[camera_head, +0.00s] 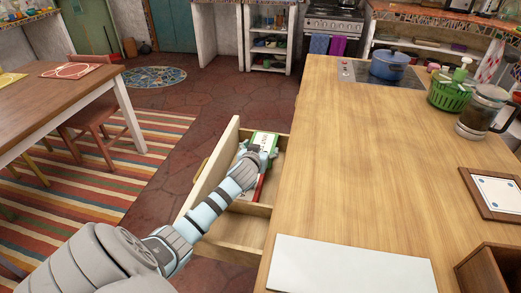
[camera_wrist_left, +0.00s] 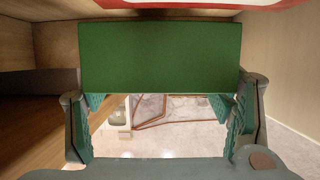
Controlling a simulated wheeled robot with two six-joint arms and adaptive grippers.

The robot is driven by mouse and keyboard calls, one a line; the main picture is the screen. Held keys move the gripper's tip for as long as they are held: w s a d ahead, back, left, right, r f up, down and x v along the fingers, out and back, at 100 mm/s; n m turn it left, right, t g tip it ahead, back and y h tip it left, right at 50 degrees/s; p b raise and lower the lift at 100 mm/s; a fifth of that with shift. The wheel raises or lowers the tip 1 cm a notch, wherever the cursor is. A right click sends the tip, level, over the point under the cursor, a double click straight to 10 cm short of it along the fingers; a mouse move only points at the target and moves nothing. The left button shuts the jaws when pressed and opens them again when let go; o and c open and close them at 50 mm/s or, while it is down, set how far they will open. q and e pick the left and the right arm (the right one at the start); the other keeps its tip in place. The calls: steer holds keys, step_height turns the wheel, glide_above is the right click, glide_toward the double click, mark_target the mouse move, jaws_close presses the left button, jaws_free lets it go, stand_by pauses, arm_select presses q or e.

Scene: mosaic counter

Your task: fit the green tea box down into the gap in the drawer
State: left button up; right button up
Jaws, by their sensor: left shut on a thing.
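The green tea box (camera_head: 265,138) shows a green and white top inside the open drawer in the head view. Its plain green face (camera_wrist_left: 160,58) spans the space between my finger pads in the left wrist view. My left gripper (camera_head: 254,160) is shut on the box from the near side, its fingers (camera_wrist_left: 160,103) at either side of the box. The open wooden drawer (camera_head: 210,170) has a cross divider toward its near end. My arm and gripper hide much of the gap, and I cannot tell how deep the box sits. My right gripper is in neither view.
A red item (camera_head: 260,187) lies in the drawer beside my gripper; a red and white edge (camera_wrist_left: 270,10) shows in the wrist view. The wooden counter (camera_head: 350,180) flanks the drawer, with a white board (camera_head: 350,266) near its front and a blue pot (camera_head: 389,65) far back.

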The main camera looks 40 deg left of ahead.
mark_target(261, 141)
arm_select(q)
steer(key=shift+f+b, duration=0.35)
steer(key=shift+f, duration=0.1)
steer(key=o, duration=1.3)
step_height(261, 141, up, 5)
steer(key=p, duration=0.4)
steer(key=shift+w+a+f+b, duration=0.15)
steer(key=shift+f+b, duration=0.2)
steer(key=shift+b, duration=0.9)
step_height(261, 141, up, 8)
steer(key=f+p, duration=0.1)
steer(key=p, duration=0.7)
steer(key=s+d+r+m+h+p, duration=0.1)
steer(key=s+d+r+m+h, duration=0.2)
steer(key=d, duration=0.3)
steer(key=s+d+r+m+h+p, duration=0.1)
steer(key=s+d+r+m+h, duration=0.3)
steer(key=d+r+m+h, duration=0.1)
steer(key=s+d+r+m+h+p, duration=0.1)
steer(key=s+d+r+m+h, duration=0.2)
steer(key=d, duration=0.6)
steer(key=r+m+h, duration=0.1)
steer(key=h, duration=0.1)
steer(key=shift+s+d+r+g+h, duration=0.2)
steer(key=shift+s+r+g+h, duration=0.1)
steer(key=shift+h, duration=0.1)
